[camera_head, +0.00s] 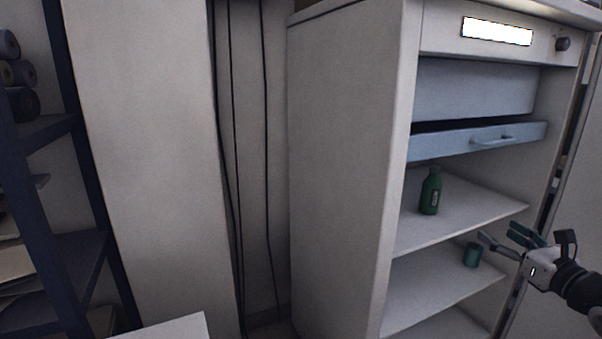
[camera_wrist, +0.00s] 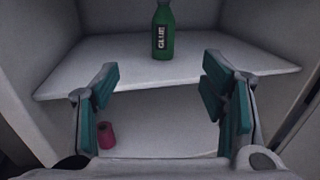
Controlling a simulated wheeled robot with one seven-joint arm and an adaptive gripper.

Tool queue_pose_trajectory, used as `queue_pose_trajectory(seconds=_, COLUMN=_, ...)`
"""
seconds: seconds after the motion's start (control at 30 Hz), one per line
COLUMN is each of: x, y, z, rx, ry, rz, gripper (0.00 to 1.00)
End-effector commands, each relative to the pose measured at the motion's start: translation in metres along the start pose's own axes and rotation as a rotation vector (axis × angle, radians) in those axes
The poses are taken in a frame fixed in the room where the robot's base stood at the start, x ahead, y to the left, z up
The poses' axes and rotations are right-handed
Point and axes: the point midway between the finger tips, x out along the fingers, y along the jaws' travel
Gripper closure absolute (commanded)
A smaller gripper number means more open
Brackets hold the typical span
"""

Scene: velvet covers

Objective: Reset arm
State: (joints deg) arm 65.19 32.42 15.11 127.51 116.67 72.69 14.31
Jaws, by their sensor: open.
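My gripper (camera_head: 499,236) is at the lower right of the head view, in front of the open cabinet. Its teal-padded fingers are spread wide in the wrist view (camera_wrist: 158,78), with nothing between them. A green bottle (camera_head: 431,192) stands upright on the upper open shelf. In the wrist view the bottle (camera_wrist: 163,30), labelled GLUE, stands beyond the fingertips, apart from them. A small teal cylinder (camera_head: 471,254) is on the lower shelf, left of my gripper. A pink cylinder (camera_wrist: 106,134) shows by the left finger in the wrist view.
The cabinet (camera_head: 345,150) has an upper shelf (camera_head: 465,215) and a lower shelf (camera_head: 430,290). A blue drawer (camera_head: 470,142) with a handle is above the bottle. A dark blue rack (camera_head: 60,130) stands at the left. Black cables (camera_head: 266,130) hang on the wall.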

Motion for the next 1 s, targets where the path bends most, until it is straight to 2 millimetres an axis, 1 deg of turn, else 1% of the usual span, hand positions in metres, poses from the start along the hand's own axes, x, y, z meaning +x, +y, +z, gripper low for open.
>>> queue_pose_trajectory(seconds=0.03, x=0.004, y=0.009, z=0.005, rx=-0.017, ry=-0.001, rz=0.025, gripper=0.34)
queue_pose_trajectory(seconds=0.23, x=0.010, y=0.039, z=0.017, rx=-0.078, ry=0.007, rz=0.113, gripper=0.34)
queue_pose_trajectory(seconds=0.33, x=0.013, y=0.060, z=0.024, rx=-0.119, ry=0.013, rz=0.174, gripper=0.34)
queue_pose_trajectory(seconds=0.43, x=0.015, y=0.086, z=0.032, rx=-0.171, ry=0.019, rz=0.249, gripper=0.34)
queue_pose_trajectory(seconds=0.57, x=0.015, y=0.129, z=0.044, rx=-0.260, ry=0.028, rz=0.375, gripper=0.34)
queue_pose_trajectory(seconds=0.67, x=0.010, y=0.173, z=0.054, rx=-0.354, ry=0.036, rz=0.504, gripper=0.34)
queue_pose_trajectory(seconds=0.7, x=0.006, y=0.194, z=0.059, rx=-0.402, ry=0.039, rz=0.569, gripper=0.34)
queue_pose_trajectory(seconds=0.77, x=-0.005, y=0.231, z=0.065, rx=-0.488, ry=0.044, rz=0.683, gripper=0.34)
queue_pose_trajectory(seconds=0.8, x=-0.015, y=0.257, z=0.068, rx=-0.555, ry=0.047, rz=0.768, gripper=0.34)
queue_pose_trajectory(seconds=0.87, x=-0.035, y=0.292, z=0.071, rx=-0.656, ry=0.050, rz=0.894, gripper=0.34)
queue_pose_trajectory(seconds=0.9, x=-0.049, y=0.313, z=0.072, rx=-0.722, ry=0.052, rz=0.976, gripper=0.34)
queue_pose_trajectory(seconds=0.97, x=-0.073, y=0.341, z=0.071, rx=-0.826, ry=0.054, rz=1.095, gripper=0.34)
queue_pose_trajectory(seconds=1.0, x=-0.090, y=0.356, z=0.070, rx=-0.895, ry=0.056, rz=1.174, gripper=0.34)
